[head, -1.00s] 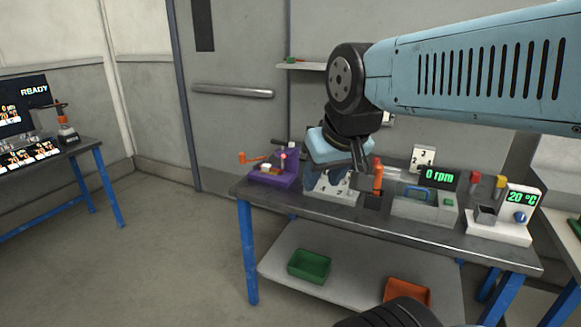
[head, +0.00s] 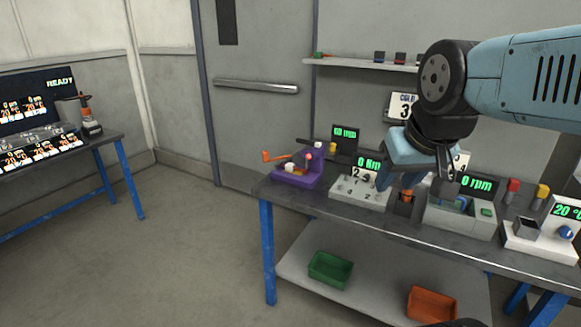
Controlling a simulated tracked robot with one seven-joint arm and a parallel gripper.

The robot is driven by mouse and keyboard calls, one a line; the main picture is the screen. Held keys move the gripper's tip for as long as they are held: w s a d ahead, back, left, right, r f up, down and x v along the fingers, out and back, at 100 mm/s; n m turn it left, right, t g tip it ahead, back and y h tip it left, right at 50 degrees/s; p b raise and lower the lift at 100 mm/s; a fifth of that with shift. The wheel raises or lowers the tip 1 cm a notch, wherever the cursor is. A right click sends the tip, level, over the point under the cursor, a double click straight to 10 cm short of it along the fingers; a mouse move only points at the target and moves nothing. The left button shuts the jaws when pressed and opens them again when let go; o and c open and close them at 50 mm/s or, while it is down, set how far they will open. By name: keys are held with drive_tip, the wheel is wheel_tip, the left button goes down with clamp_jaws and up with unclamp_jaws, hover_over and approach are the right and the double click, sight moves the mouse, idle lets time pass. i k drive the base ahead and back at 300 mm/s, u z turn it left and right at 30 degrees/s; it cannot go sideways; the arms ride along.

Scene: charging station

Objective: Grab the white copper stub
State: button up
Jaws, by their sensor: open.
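I cannot single out a white copper stub with certainty. A small white piece (head: 290,168) sits on the purple fixture (head: 303,176) at the left end of the workbench; it is too small to tell whether it has any copper. My gripper (head: 448,186) is open and appears empty. It hangs, pointing down, in front of the grey box with the 0 rpm display, well to the right of the purple fixture. It hides part of the bench behind it.
The workbench (head: 395,222) also holds a numbered panel (head: 357,192), an orange-topped dark part (head: 404,197), the grey box (head: 462,222) and a 20 °C unit (head: 540,236). Green (head: 330,268) and orange (head: 432,303) bins stand on its lower shelf. Floor to the left is clear.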

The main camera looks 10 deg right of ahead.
sight(290, 167)
drive_tip(key=i, duration=0.95)
drive_tip(key=u, duration=0.05)
